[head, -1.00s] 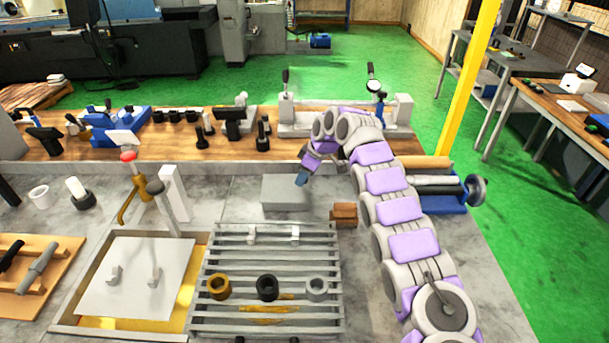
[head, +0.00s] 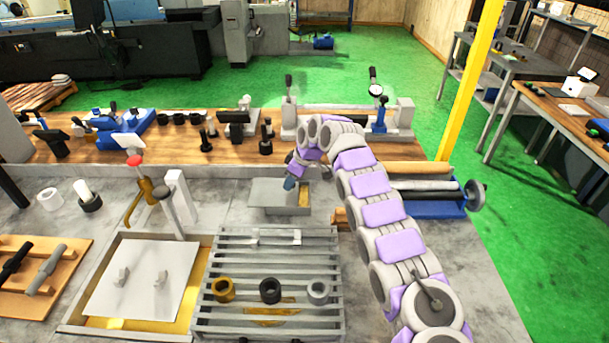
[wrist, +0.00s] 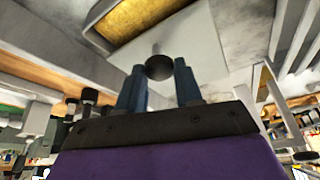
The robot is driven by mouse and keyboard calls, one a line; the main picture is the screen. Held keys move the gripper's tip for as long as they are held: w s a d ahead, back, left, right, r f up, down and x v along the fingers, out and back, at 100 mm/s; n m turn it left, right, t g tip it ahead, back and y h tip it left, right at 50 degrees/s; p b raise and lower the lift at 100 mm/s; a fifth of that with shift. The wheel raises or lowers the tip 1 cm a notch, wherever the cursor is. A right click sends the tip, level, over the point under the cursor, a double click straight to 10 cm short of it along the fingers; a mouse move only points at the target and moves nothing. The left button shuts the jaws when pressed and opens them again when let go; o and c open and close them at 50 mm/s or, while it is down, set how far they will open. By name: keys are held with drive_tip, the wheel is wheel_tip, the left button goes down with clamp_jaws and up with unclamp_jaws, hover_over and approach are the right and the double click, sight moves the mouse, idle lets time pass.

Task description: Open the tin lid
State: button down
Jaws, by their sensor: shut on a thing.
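The tin (head: 304,200) is a low grey box with a yellow inside, near the back of the grey table in the head view. Its flat grey lid (head: 268,191) is shifted left, so a strip of the yellow inside shows at the right. The wrist view shows the lid (wrist: 205,40) beside the tin's yellow interior (wrist: 140,20). My gripper (head: 289,184) is over the lid. In the wrist view, my gripper's blue fingers (wrist: 160,75) are closed around the lid's dark round knob (wrist: 159,67). In the head view the fingers hide the knob.
A slatted grey rack (head: 270,325) with several rings stands in front of the tin. A white-covered tray (head: 140,277) lies to the left. A brown block (head: 338,216) is to the right. Clear tabletop (head: 228,206) lies left of the tin.

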drive_tip(key=p, duration=0.5)
hover_over(261, 189)
drive_tip(key=d, duration=0.3)
drive_tip(key=shift+s+a+r, duration=0.1)
drive_tip(key=shift+s+r, duration=0.15)
drive_tip(key=shift+s, duration=0.2)
drive_tip(key=shift+a+f, duration=0.15)
drive_tip(key=shift+a, duration=0.25)
drive_tip(key=c, duration=0.9)
unclamp_jaws()
drive_tip(key=shift+w+f, duration=0.1)
drive_tip(key=shift+o, duration=0.8)
drive_tip(key=p+v, duration=0.1)
drive_tip(key=v, duration=1.6)
drive_tip(key=shift+p, duration=0.3)
